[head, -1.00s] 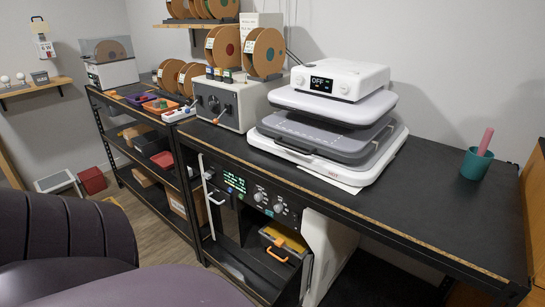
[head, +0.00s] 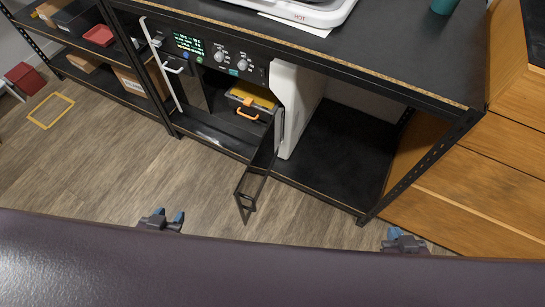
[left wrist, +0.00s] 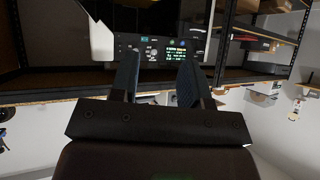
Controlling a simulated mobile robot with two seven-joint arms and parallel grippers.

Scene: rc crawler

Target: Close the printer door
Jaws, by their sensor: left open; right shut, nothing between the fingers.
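The printer (head: 297,100) stands under the black worktop, with its control panel (head: 215,52) at the top front. Its black framed door (head: 258,175) stands open, swung out from the right side of the opening toward me over the floor. Inside the opening is a yellow-topped grey box with an orange handle (head: 247,115). My left gripper (head: 162,220) is open and empty, to the left of the door and apart from it. In the left wrist view its fingers (left wrist: 157,80) stand apart before the lit control panel (left wrist: 160,50). My right gripper (head: 404,240) is shut and empty, right of the door.
A white-edged panel with a white handle (head: 172,66) is left of the opening. The rack's black post (head: 425,160) and wooden drawers (head: 480,190) are at the right. A black shelf (head: 335,150) right of the printer is bare. The wooden floor (head: 110,180) is clear around the door.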

